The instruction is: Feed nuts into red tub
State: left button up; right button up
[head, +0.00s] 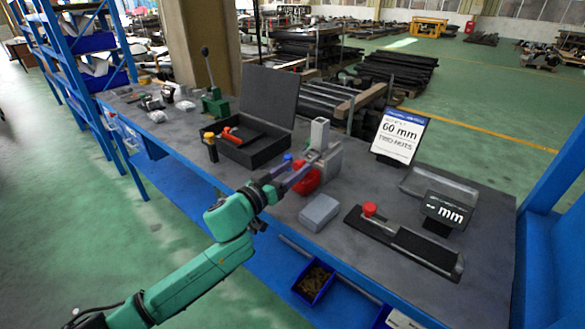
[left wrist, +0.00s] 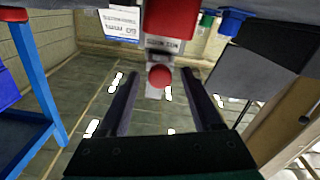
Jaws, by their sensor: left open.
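The red tub (head: 308,182) sits at the front of a grey dispenser-like device (head: 320,140) with an upright post on the bench. My left gripper (head: 298,173) is open at the tub's left side and overlaps it in the head view. In the left wrist view, which looks upside down, the red tub (left wrist: 172,18) is at the top. A red ball-shaped knob (left wrist: 160,75) appears between the two open fingers (left wrist: 160,90), with nothing gripped. Whether the fingers touch anything is unclear. No loose nuts are distinguishable. My right gripper is not in view.
A sign reading 60 mm, two nuts (head: 400,137) stands behind right. A grey block (head: 319,212) and a black rail fixture with a red knob (head: 400,243) lie in front. An open black case (head: 255,150) is left. A blue bin (head: 314,281) of brown pieces hangs below.

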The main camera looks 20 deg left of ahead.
pick_arm(q)
grip_shut()
dwell(1.4)
